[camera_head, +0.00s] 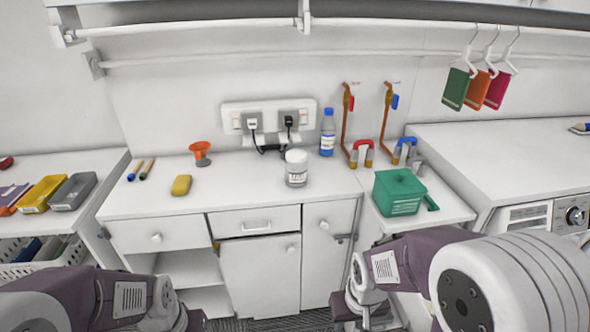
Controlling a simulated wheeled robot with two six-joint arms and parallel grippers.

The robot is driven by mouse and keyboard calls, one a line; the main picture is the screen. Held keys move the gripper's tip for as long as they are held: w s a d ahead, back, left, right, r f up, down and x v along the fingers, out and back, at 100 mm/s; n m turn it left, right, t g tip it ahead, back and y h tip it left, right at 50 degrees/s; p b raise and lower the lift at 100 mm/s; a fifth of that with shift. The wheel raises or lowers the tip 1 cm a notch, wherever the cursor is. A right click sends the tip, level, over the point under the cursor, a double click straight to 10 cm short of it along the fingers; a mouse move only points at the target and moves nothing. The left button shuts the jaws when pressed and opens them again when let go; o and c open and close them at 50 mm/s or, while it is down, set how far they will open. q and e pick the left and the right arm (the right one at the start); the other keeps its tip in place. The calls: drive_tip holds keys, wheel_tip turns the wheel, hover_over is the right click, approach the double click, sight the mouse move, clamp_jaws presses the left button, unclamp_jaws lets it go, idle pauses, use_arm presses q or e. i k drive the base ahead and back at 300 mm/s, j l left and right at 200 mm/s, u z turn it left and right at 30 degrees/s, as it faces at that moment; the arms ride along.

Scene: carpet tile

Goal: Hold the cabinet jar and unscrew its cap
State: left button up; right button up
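The jar (296,174) is white-bodied with a label and stands upright on the white cabinet top, near its right part. Its white cap (296,156) sits on top of it. My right gripper (345,309) is low in front of the cabinet, below and to the right of the jar, and apart from it. My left gripper (193,320) is at the bottom edge, below and to the left of the jar, partly cut off. Neither gripper touches the jar. The fingers of both are too hidden to show whether they are open.
A blue-capped bottle (327,132) stands behind the jar to the right. A power strip (268,119) with plugs is on the wall behind. A yellow sponge (181,185) and an orange funnel (201,153) lie left. A green basket (399,192) stands right. The counter front is clear.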

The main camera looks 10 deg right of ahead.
sight(296, 175)
drive_tip(key=i+j, duration=0.2)
drive_tip(key=j, duration=0.15)
drive_tip(key=i+j, duration=0.25)
drive_tip(key=i+j+z, duration=0.1)
drive_tip(key=j, duration=0.35)
drive_tip(key=i+j, duration=0.3)
drive_tip(key=i+j+z, duration=0.05)
drive_tip(key=j, duration=0.05)
